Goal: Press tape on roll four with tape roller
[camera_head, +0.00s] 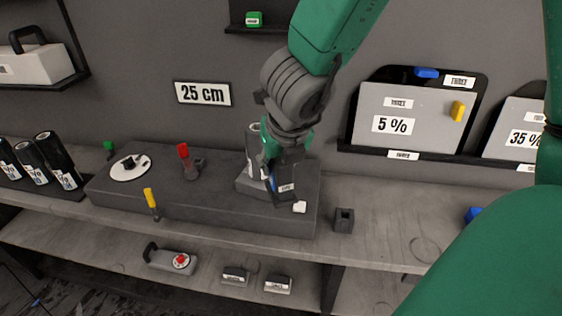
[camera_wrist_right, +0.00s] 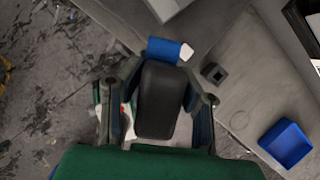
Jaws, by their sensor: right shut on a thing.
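My right gripper (camera_head: 281,180) is low over the dark raised block on the bench, shut on a black-bodied tool. In the right wrist view the tool's black body (camera_wrist_right: 160,98) lies between the two fingers, with a blue head (camera_wrist_right: 166,50) and a small white piece at its end. It looks like the tape roller, mostly hidden by the gripper in the head view. A roll (camera_head: 253,134) stands upright in a grey holder (camera_head: 246,187) just behind and left of the gripper, partly covered. I cannot tell whether the tool touches it. My left gripper is out of view.
Several black rolls (camera_head: 56,155) stand far left. A small dark square holder (camera_head: 344,219) stands right of the block.

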